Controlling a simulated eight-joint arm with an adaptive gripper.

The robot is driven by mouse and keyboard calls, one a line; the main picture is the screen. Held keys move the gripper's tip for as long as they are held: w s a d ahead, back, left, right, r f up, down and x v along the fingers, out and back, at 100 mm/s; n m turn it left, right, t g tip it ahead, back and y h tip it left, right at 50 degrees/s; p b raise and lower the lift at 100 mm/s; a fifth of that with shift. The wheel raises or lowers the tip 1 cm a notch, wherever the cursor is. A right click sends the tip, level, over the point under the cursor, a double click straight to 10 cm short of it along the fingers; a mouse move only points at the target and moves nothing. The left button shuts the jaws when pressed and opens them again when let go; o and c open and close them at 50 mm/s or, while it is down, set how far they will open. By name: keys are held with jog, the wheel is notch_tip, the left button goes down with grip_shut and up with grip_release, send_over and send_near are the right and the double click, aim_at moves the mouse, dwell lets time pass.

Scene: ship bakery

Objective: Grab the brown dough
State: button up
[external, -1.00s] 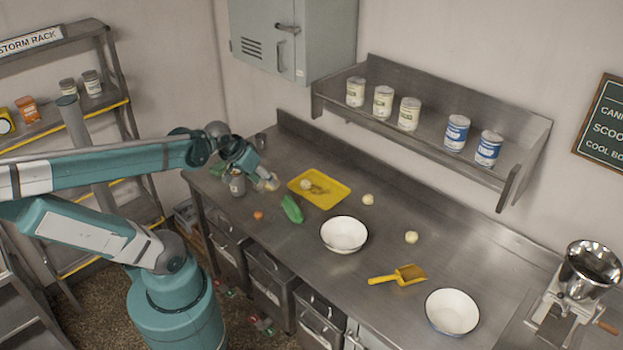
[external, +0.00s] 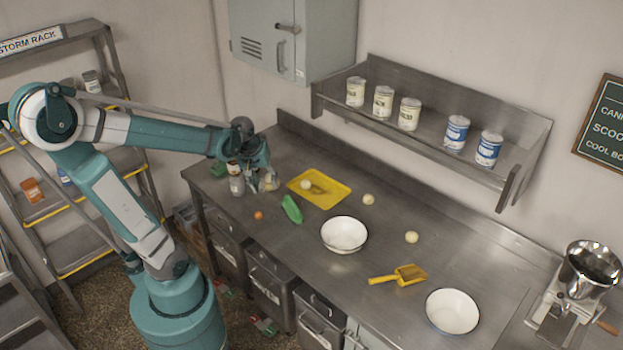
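A small orange-brown ball (external: 258,215), the only brownish dough-like piece I see, lies on the steel counter near its front edge. Pale dough balls lie farther right: one (external: 306,185) on the yellow tray (external: 331,199), one (external: 368,199) beside the tray and one (external: 411,237) near the middle of the counter. My gripper (external: 266,184) points down over the left part of the counter, behind the brown ball and left of the tray. It is apart from the ball in the picture. Its fingers are small and blurred, so their opening cannot be made out.
A can (external: 237,186) stands just left of my gripper. A green item (external: 292,208) lies before the tray. Bowls (external: 344,234) (external: 452,311), a yellow scoop (external: 405,275) and a grinder (external: 582,283) stand farther right. A shelf with several cans (external: 409,114) overhangs the back.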

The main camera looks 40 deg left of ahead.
aim_at(258, 213)
jog(key=a+f+n+g+b, duration=0.1)
jog(key=a+f+n, duration=0.1)
jog(key=a+f, duration=0.1)
jog(key=w+a+f+n+g+b, duration=0.1)
jog(key=a+f+n, duration=0.1)
jog(key=f, duration=0.4)
jog(key=w+a+f+n+g, duration=0.1)
jog(key=a+f+n, duration=0.1)
jog(key=a+f, duration=0.2)
jog(key=shift+w+f+n+b, duration=0.2)
jog(key=shift+f+n+b, duration=0.1)
jog(key=shift+f+b, duration=0.15)
jog(key=shift+s+a+f+n+h, duration=0.1)
jog(key=shift+a+f+n+h, duration=0.25)
jog(key=shift+f, duration=0.35)
jog(key=shift+f, duration=1.35)
jog(key=shift+f+b, duration=0.35)
jog(key=shift+f, duration=2.25)
jog(key=shift+c, duration=0.7)
jog(key=c, duration=0.7)
